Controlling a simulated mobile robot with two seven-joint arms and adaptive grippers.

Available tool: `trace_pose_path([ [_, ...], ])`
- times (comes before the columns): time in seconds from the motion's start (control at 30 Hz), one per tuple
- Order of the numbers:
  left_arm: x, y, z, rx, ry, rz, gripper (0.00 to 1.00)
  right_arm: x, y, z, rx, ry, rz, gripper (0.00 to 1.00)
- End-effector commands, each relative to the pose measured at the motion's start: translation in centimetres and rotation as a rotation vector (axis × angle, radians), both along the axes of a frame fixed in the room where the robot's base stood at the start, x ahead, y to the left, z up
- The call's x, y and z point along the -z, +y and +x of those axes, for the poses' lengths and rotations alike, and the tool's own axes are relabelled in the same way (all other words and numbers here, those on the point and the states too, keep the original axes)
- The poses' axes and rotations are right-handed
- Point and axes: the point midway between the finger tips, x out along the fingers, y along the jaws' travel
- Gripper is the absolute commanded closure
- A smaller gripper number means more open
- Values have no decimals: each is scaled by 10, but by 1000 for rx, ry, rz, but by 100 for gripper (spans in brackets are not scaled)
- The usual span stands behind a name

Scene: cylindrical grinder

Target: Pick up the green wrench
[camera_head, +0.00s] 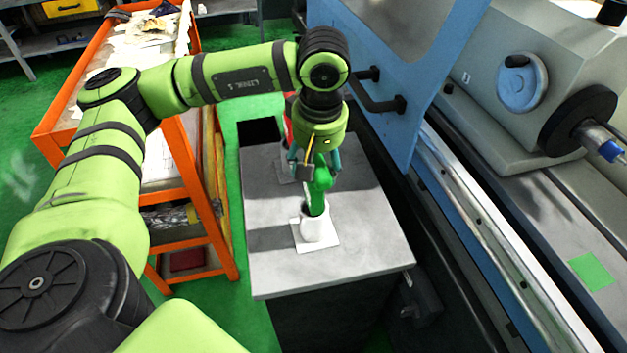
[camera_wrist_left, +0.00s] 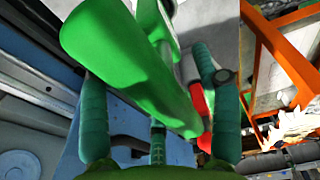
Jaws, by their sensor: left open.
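The green wrench (camera_head: 318,186) stands upright in a white cup (camera_head: 313,229) on the grey table. In the left wrist view the wrench (camera_wrist_left: 125,65) is large and close, its broad end reaching between my fingers. My left gripper (camera_head: 314,162) is at the wrench's upper end, partly hiding it. In the left wrist view my left gripper (camera_wrist_left: 158,90) has its teal fingers spread wide on either side of the wrench. I cannot tell whether any finger touches it. My right gripper does not show.
The cup stands on a white sheet (camera_head: 331,243) on the grey table (camera_head: 365,258). A red object (camera_head: 289,106) is behind my gripper, also in the wrist view (camera_wrist_left: 196,102). A blue door with a black handle (camera_head: 384,102) is close right. An orange cart (camera_head: 186,165) stands left.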

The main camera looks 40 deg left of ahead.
Motion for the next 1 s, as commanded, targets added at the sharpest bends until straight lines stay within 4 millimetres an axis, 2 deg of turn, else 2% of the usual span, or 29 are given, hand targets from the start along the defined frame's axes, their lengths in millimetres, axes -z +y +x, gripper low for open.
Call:
trace_pose_path([
  [0.17,1,0,0,0,0,0,37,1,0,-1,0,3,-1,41],
  [0.2,0,0,0,0,0,0,53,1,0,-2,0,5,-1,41],
  [0.27,0,0,0,0,0,0,77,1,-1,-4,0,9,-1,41],
  [0.3,0,0,0,0,0,0,93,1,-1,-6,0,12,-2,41],
  [0.33,0,0,0,0,0,0,100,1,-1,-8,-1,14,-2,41],
  [0.5,-1,0,1,-1,-4,-1,100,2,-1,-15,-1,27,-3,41],
  [0.77,-4,0,1,-1,-5,0,100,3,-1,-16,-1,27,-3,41],
  [1.0,-27,0,1,0,-9,-1,100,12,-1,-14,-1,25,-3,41],
])
